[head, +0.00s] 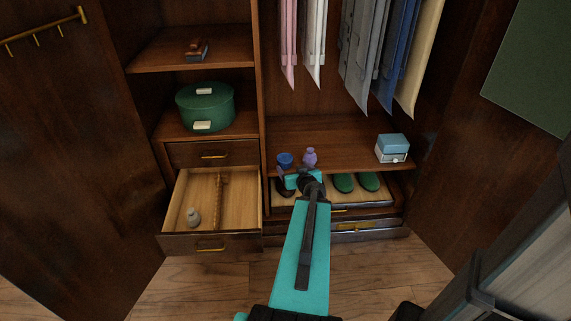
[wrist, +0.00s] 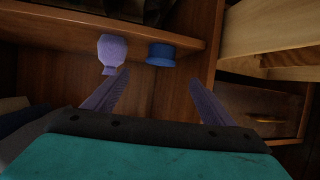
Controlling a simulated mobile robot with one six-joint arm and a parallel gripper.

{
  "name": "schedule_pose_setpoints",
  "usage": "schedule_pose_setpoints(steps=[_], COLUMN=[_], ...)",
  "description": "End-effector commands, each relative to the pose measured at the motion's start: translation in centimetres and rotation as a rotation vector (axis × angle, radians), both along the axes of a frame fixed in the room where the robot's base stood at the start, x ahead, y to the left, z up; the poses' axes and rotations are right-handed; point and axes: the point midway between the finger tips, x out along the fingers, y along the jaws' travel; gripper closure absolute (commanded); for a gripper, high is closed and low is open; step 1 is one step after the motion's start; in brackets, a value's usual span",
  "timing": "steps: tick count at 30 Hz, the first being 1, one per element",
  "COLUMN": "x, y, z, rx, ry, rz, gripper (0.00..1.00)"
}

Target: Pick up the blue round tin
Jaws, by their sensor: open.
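The blue round tin (head: 285,159) stands on the armoire's lower right shelf, near its left end. In the wrist view, which looks turned over, the tin (wrist: 160,54) lies ahead between the two fingers. My gripper (head: 298,176) is at the shelf's front edge, partly hidden by my arm. In the wrist view my gripper (wrist: 160,82) is open with nothing between its fingers, apart from the tin.
A purple bottle (head: 310,157) stands close beside the tin; it also shows in the wrist view (wrist: 112,52). A small blue-and-white box (head: 392,148) is at the shelf's right. An open drawer (head: 246,205) juts out at left. Green shoes (head: 344,183) sit below the shelf.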

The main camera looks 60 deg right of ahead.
Motion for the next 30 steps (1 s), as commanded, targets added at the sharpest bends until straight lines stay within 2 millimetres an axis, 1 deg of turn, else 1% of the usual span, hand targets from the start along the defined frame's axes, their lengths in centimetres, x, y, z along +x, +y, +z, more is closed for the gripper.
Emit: schedule_pose_setpoints(steps=[8,30], x=[-0.1,1.0], y=[-0.7,-1.9], z=[-0.4,-1.2], rx=[-0.001,-0.001], ry=[-0.001,0.000], rz=[-0.005,-0.006], gripper=[0.23,0.23])
